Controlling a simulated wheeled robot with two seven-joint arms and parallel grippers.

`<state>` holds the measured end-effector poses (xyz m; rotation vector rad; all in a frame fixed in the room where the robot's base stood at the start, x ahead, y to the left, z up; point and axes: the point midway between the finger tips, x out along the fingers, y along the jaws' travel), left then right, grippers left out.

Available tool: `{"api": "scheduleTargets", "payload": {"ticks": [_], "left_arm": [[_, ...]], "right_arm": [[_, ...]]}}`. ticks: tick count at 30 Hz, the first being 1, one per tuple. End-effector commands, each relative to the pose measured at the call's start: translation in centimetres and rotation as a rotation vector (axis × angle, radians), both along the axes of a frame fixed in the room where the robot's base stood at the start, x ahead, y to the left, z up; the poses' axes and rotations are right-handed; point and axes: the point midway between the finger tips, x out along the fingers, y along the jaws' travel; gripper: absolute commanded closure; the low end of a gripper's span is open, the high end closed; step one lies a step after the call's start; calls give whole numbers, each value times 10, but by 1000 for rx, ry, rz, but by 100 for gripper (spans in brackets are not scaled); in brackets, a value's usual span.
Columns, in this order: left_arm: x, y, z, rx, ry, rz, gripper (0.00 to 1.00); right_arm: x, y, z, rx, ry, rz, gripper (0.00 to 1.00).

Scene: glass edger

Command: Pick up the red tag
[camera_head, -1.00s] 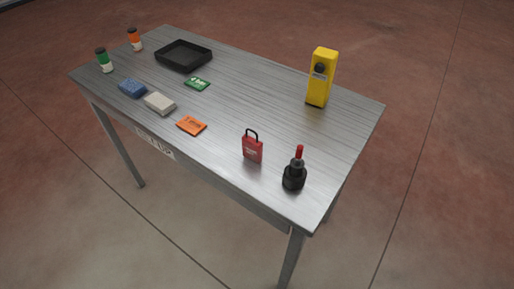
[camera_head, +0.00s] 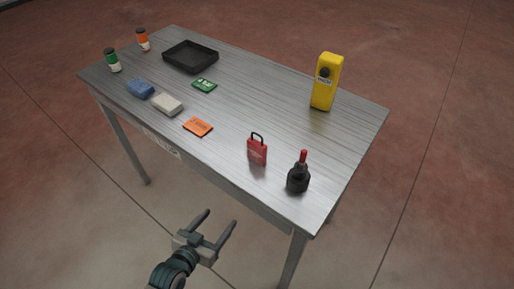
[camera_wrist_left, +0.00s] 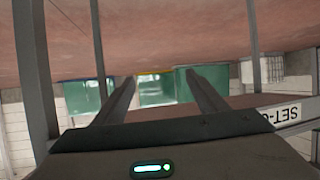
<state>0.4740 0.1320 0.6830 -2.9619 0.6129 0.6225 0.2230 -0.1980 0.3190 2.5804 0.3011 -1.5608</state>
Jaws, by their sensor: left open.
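A flat orange-red tag (camera_head: 198,127) with dark print lies on the metal table (camera_head: 285,95), near its front edge. It is the only flat tag close to red. A flat green tag (camera_head: 204,86) lies farther back. A red padlock (camera_head: 257,152) with a black shackle stands to the right of the orange-red tag. My left gripper (camera_head: 219,218) is open and empty, in front of the table and well short of the tags. The left wrist view shows its spread fingers (camera_wrist_left: 160,80) with nothing between them. My right gripper is not in view.
A black red-topped tool (camera_head: 298,175) stands at the near right corner. Behind are a yellow device (camera_head: 326,82) and a black tray (camera_head: 190,57). Blue (camera_head: 141,89) and grey (camera_head: 167,104) blocks lie left of the orange-red tag; two bottles (camera_head: 113,60) stand at the far left.

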Motion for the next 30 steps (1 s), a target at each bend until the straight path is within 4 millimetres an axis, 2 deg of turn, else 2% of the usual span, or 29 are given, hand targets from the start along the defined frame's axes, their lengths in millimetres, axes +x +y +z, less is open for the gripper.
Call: {"api": "scheduleTargets", "payload": {"ticks": [1,3,6,12,15,21,30], "left_arm": [[3,-7,38,-14,-43,-29,34],[2,-16,80,-35,-88,-66,34],[-3,-28,128,-57,-141,-112,34],[-15,-43,195,-97,-232,-182,34],[-12,-48,213,-130,-293,-198,34],[-7,-49,229,-168,-361,-203,34],[-6,-49,231,-175,-372,-203,34]], "right_arm": [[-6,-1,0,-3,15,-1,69],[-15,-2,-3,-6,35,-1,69],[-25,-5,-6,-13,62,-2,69],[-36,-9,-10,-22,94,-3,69],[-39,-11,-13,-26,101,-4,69],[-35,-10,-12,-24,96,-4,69],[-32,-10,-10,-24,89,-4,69]]}}
